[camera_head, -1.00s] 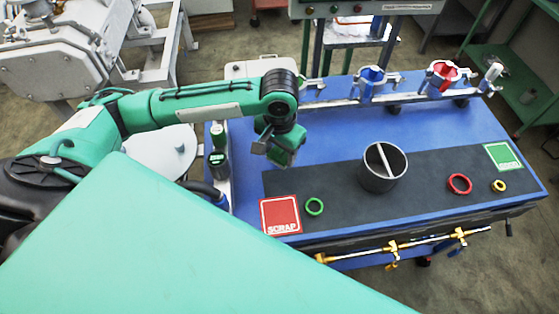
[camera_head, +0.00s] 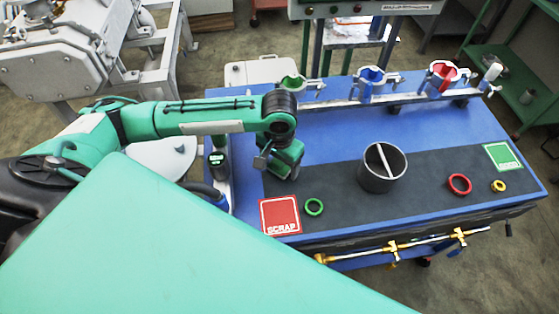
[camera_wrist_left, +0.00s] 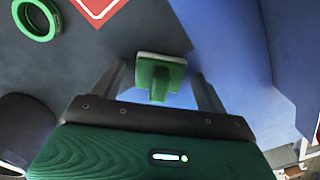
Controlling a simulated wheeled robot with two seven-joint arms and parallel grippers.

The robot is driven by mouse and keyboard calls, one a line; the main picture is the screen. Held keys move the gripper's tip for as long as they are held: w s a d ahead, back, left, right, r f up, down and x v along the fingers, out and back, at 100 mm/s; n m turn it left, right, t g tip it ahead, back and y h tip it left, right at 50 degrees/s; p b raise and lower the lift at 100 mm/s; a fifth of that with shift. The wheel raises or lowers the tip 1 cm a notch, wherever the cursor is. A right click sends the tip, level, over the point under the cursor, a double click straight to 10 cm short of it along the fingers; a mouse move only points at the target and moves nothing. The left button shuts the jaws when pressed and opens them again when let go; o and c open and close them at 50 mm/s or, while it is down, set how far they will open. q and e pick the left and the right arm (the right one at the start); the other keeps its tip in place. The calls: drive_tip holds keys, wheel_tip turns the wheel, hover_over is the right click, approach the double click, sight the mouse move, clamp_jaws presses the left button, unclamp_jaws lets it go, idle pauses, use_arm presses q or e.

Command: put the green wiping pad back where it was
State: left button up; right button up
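The green wiping pad (camera_wrist_left: 160,78), a pale-edged block with a green grip, shows in the left wrist view near the border of the dark mat and the blue table top. My left gripper (camera_wrist_left: 160,80) is open, one finger on each side of the pad, with a visible gap to it on both sides. In the head view my left gripper (camera_head: 283,170) points down over the left part of the mat and hides the pad. My right gripper is not in view.
A red SCRAP square (camera_head: 280,215) and a green ring (camera_head: 314,207) lie near the gripper. A grey cup (camera_head: 382,170), a red ring (camera_head: 459,184), a yellow ring (camera_head: 498,186) and a green square (camera_head: 503,156) are farther right. Clamps line the back rail (camera_head: 400,97).

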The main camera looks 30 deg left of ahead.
use_arm(q)
drive_tip(key=shift+r, duration=0.1)
wheel_tip(320, 180, up, 6)
drive_tip(key=shift+r, duration=0.1)
wheel_tip(320, 180, up, 6)
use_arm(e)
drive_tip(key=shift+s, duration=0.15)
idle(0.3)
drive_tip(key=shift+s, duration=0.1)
